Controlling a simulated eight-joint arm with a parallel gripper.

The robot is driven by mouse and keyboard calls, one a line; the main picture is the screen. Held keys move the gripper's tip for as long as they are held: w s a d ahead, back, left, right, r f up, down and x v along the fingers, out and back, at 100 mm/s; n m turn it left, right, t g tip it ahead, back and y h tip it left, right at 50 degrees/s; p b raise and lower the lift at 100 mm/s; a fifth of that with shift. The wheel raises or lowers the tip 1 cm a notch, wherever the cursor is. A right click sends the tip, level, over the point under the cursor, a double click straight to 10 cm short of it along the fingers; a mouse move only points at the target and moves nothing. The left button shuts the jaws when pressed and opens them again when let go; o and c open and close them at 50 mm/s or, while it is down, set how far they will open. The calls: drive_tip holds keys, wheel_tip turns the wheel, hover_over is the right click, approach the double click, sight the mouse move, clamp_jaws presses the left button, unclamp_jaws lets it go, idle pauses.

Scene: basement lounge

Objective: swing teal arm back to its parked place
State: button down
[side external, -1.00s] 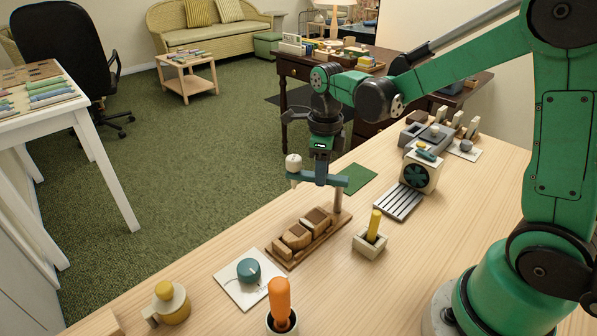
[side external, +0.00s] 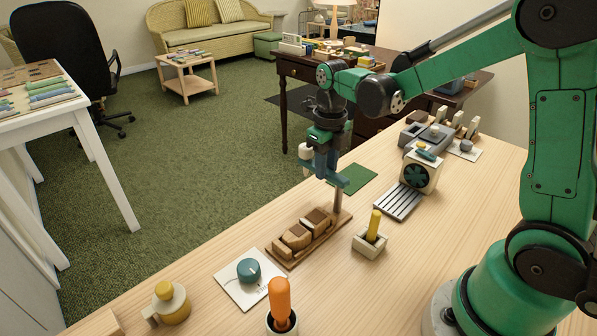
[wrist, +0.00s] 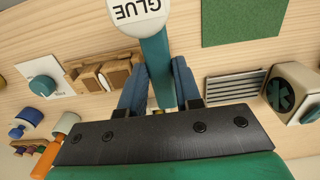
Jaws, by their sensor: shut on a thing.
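The teal arm (side external: 340,181) sits on top of a post at the far end of a wooden rack (side external: 310,243) of brown blocks. It carries a white round piece (side external: 305,152) at its free end, marked GLUE in the wrist view (wrist: 138,9). My gripper (side external: 327,168) is above the rack, shut on the teal arm. In the wrist view the arm (wrist: 156,62) runs between my two blue fingers (wrist: 158,85). In the side view my fingers hide part of the arm.
A green mat (side external: 357,178) lies just beyond the post. A yellow stick in a grey holder (side external: 371,243), a slatted grille (side external: 398,204) and a fan box (side external: 420,171) stand to the right. A teal dial on a white card (side external: 235,290) and an orange-handled tool (side external: 280,297) are nearer.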

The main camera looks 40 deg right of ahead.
drive_tip(key=shift+d, duration=0.1)
drive_tip(key=c, duration=0.6)
unclamp_jaws()
drive_tip(key=shift+r, duration=2.8)
